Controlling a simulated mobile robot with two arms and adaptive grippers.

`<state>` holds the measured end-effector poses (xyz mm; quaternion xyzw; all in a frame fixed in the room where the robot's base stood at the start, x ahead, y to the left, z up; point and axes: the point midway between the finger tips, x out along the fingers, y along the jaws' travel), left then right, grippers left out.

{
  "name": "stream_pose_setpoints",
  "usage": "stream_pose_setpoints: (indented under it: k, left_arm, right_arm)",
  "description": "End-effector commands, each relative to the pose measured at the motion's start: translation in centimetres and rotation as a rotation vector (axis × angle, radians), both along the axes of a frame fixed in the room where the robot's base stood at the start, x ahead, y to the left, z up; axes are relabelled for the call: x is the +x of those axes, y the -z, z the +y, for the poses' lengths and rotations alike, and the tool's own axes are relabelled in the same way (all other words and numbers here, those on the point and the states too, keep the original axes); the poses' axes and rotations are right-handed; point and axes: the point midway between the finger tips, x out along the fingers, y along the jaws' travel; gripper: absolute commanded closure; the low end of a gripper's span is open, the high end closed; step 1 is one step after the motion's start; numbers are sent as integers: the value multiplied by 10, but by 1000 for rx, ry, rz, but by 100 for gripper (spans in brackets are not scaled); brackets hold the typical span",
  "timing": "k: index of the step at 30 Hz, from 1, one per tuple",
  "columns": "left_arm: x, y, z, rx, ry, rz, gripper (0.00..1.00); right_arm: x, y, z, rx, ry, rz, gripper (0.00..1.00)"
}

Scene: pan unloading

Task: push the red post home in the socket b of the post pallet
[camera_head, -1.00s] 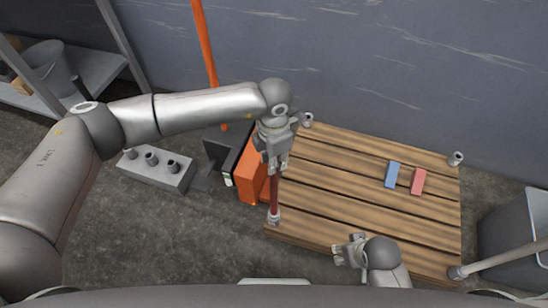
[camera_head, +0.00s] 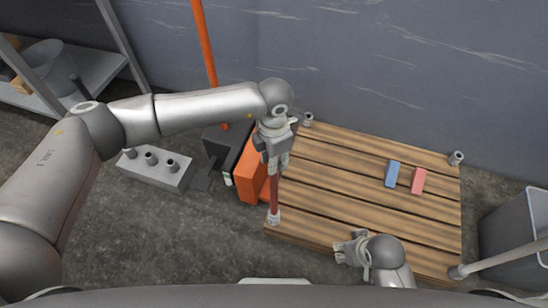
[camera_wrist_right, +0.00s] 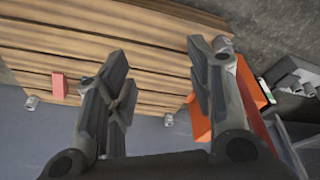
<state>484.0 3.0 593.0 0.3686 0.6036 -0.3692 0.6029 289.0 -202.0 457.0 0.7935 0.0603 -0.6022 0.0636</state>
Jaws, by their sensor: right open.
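The red post (camera_head: 274,193) stands upright at the near left corner of the wooden post pallet (camera_head: 330,215). Its lower end is at a pale socket (camera_head: 274,219); how deep it sits I cannot tell. My left gripper (camera_head: 275,163) is at the post's upper part, shut on it, hiding the top. My right gripper (camera_head: 345,248) is open and empty above the pallet's near edge, right of the post. Its spread fingers also show in the right wrist view (camera_wrist_right: 163,85). Socket letters are not readable.
Other pale sockets stand at the far left corner (camera_head: 307,119) and far right corner (camera_head: 456,158). A blue block (camera_head: 392,174) and a red block (camera_head: 418,181) lie on the pallet. An orange body (camera_head: 250,178) stands close by its left side. A grey bin (camera_head: 515,235) is at right.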

Motion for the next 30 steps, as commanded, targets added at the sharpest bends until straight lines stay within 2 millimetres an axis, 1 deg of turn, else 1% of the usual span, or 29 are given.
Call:
stream_pose_setpoints:
  k: [30]
  left_arm:
    - [0,4,0,-2,0,-1,100]
  right_arm:
    - [-2,-14,-1,0,1,-4,51]
